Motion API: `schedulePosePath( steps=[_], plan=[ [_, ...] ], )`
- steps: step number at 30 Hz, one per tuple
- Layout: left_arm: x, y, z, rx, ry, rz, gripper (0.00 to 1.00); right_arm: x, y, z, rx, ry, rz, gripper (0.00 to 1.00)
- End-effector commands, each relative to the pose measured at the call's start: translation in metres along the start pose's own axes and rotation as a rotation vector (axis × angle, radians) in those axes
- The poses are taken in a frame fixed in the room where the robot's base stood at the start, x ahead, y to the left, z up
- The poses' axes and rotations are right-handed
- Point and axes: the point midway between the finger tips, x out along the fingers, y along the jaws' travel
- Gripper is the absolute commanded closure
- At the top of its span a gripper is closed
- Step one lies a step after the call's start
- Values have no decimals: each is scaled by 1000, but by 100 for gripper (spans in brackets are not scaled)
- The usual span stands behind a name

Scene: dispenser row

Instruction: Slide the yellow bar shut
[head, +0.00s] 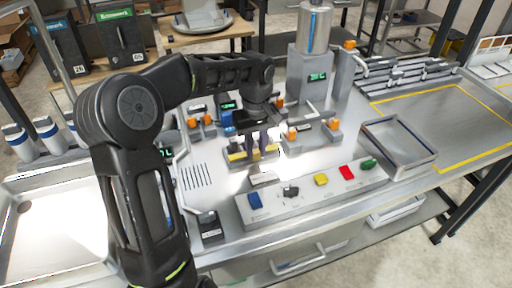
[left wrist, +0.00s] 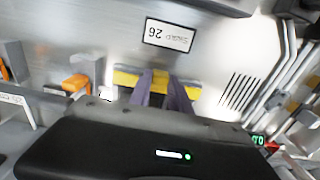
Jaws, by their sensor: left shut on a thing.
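The yellow bar (head: 236,156) lies across the front of the dispenser station, partly hidden behind my left gripper in the head view. It also shows as a yellow strip in the left wrist view (left wrist: 126,78). My left gripper (head: 262,154) points down at the bar, and its two purple-grey fingers, also seen in the left wrist view (left wrist: 163,92), are shut on it. A white label plate (left wrist: 169,35) reading 26 is beside the bar. My right gripper is in neither view.
A control panel with a blue button (head: 255,200), a yellow button (head: 321,180), a red button (head: 347,173) and a green knob (head: 368,164) stands in front. An empty metal tray (head: 432,157) is at right. Orange-tipped clamps (head: 334,125) flank the bar.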

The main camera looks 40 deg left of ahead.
Motion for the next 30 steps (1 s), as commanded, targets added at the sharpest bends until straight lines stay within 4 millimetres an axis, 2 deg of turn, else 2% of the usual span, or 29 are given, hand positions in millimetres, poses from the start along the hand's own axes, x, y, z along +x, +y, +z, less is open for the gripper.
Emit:
schedulePosePath(
  steps=[11,18,25,26,30],
  plan=[
    [0,0,0,0,1,1,100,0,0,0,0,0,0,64],
    [-1,1,-18,0,1,1,100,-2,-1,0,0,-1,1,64],
    [-1,0,-20,-1,5,2,100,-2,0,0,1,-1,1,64],
    [-1,0,-20,-1,6,2,76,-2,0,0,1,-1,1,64],
    [0,0,-19,-1,4,1,64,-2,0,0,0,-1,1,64]
  ],
)
